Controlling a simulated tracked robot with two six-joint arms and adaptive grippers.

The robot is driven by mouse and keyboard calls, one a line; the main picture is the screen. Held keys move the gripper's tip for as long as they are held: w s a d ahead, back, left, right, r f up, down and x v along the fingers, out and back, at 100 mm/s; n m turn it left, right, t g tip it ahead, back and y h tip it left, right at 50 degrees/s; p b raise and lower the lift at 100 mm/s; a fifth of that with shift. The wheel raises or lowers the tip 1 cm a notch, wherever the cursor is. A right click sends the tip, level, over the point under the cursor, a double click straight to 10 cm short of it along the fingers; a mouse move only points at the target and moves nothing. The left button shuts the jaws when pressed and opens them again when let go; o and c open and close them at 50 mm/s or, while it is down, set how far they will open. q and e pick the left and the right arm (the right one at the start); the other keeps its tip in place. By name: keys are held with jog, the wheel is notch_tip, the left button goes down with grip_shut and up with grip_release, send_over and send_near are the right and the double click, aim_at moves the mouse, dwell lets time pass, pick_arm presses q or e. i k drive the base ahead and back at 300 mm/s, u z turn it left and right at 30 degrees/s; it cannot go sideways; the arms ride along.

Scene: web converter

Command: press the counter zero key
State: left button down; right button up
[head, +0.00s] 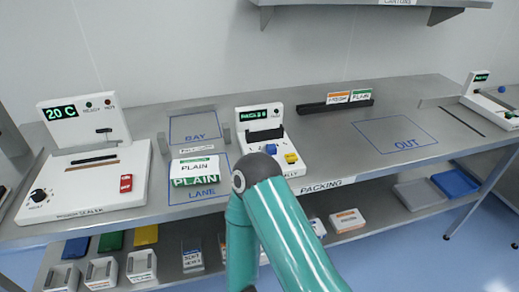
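A white device (284,166) with a green-lit display (260,114) stands mid-bench. It has a black slot, a blue key (271,149) and a yellow key (291,158) on its front. I cannot read its lettering, so which key is the counter zero key is unclear. Another white device (488,103) at the far right has a green display and a blue part (501,89); it is partly cut off. A teal arm of mine bends up just in front of the middle device, covering part of its front left. Neither gripper shows.
A heat sealer (130,160) with a red switch stands on the left. A PLAIN card (195,168) lies in the LANE area. The OUT area (420,128) is clear. A dark rack (318,107) holds two cards. Bins and boxes sit on the lower shelf (375,222).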

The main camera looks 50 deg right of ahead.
aim_at(291, 158)
jog(key=z, duration=0.6)
jog(key=k, duration=1.3)
jog(key=z, duration=0.95)
jog(key=i, duration=1.35)
jog(key=z, duration=0.05)
